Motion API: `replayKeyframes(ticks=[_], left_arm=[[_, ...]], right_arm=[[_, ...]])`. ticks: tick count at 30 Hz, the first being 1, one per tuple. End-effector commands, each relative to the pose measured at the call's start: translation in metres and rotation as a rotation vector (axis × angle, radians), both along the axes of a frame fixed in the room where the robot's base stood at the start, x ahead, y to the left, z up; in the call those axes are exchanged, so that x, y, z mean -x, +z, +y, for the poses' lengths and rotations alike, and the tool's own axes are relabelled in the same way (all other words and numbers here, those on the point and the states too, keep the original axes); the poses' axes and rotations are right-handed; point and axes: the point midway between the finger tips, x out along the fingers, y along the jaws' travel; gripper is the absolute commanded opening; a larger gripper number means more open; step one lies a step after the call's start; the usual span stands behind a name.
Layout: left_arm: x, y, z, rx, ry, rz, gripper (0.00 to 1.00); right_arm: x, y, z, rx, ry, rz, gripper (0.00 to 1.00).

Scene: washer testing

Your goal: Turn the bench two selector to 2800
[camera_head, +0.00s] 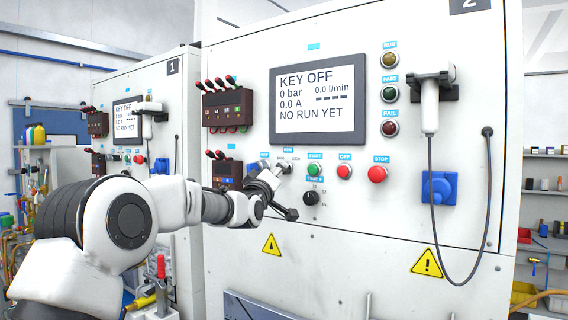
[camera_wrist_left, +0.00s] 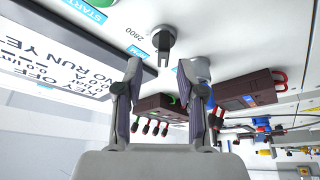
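The bench two selector (camera_wrist_left: 163,42) is a small grey knob with a narrow handle on the white panel in the left wrist view. The printed 2800 mark (camera_wrist_left: 135,33) is beside it. The handle points toward the gripper side of the picture, not at that mark. My left gripper (camera_wrist_left: 167,92) is open and empty, its two fingers apart, with the knob beyond the gap and no contact visible. My right gripper is not in view.
Near the selector are a green start button (camera_head: 314,169), a red off button (camera_head: 344,171), a red stop button (camera_head: 377,174) and a black knob (camera_head: 311,198). The bench two screen (camera_head: 318,100) reads KEY OFF.

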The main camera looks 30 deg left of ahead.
Motion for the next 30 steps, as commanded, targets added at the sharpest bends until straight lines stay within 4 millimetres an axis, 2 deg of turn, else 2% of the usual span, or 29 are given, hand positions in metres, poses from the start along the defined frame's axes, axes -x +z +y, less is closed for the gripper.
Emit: replayKeyframes(ticks=[1,4,7,13,14,15,17,30], left_arm=[[-0.010,0.007,0.001,-0.003,0.000,0.004,0.39],[-0.024,0.010,0.003,-0.002,0.000,0.002,0.39],[-0.031,0.009,0.004,-0.002,0.000,0.004,0.39],[-0.031,0.007,0.004,-0.002,0.000,0.004,0.39],[-0.031,0.007,0.004,-0.002,0.000,0.004,0.35],[-0.031,0.007,0.004,-0.002,0.000,0.004,0.21],[-0.031,0.007,0.004,-0.002,0.000,0.004,0.00],[-0.031,0.006,0.004,-0.027,-0.001,-0.001,0.00]], right_arm=[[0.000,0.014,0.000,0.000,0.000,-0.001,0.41],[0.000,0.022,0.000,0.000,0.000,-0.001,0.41],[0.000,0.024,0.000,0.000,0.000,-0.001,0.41],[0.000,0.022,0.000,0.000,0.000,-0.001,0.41],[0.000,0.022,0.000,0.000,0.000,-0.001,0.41],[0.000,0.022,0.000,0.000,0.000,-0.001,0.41],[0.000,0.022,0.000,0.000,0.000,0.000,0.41],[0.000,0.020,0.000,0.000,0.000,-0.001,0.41]])
